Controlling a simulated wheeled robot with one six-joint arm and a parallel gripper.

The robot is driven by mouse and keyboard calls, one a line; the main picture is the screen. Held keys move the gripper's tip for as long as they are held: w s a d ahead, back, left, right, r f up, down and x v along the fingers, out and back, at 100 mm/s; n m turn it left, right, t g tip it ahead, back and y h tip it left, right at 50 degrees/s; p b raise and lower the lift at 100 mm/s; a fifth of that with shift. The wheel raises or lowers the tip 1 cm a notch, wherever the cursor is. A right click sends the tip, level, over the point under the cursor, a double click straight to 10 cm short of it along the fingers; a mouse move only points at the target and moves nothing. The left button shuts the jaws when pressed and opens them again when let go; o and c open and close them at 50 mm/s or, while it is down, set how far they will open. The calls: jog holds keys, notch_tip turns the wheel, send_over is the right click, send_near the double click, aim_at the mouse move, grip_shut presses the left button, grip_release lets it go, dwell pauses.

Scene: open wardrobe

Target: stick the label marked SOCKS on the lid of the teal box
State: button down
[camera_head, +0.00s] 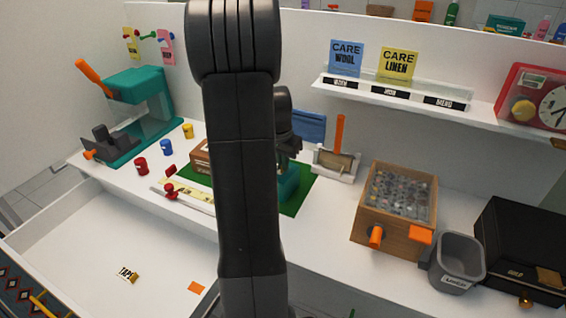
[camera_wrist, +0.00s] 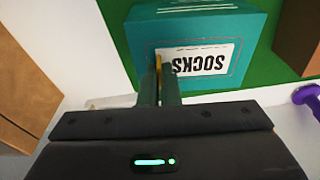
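The teal box (camera_wrist: 140,37) fills the upper middle of the wrist view. It stands on a green mat (camera_wrist: 118,30). In the head view the teal box (camera_head: 289,183) is partly hidden behind my arm. The white SOCKS label (camera_wrist: 208,62) lies over the box's face, its text upside down in the wrist view. I cannot tell whether it touches the box or hovers just above it. My gripper (camera_wrist: 159,75) has its fingers close together on a small yellow tab at the label's left edge. In the head view the fingertips are hidden.
A wooden box of small grey pieces (camera_head: 398,200), a grey bin (camera_head: 458,265) and a black box (camera_head: 520,245) stand to the right. A teal press (camera_head: 140,105) and small coloured pots stand left. A shelf (camera_head: 400,98) runs behind. A purple knob (camera_wrist: 305,95) is right of the box.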

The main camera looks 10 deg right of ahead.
jog(key=c, duration=1)
grip_release()
jog(key=shift+r+p, duration=2.55)
jog(key=shift+r, duration=0.95)
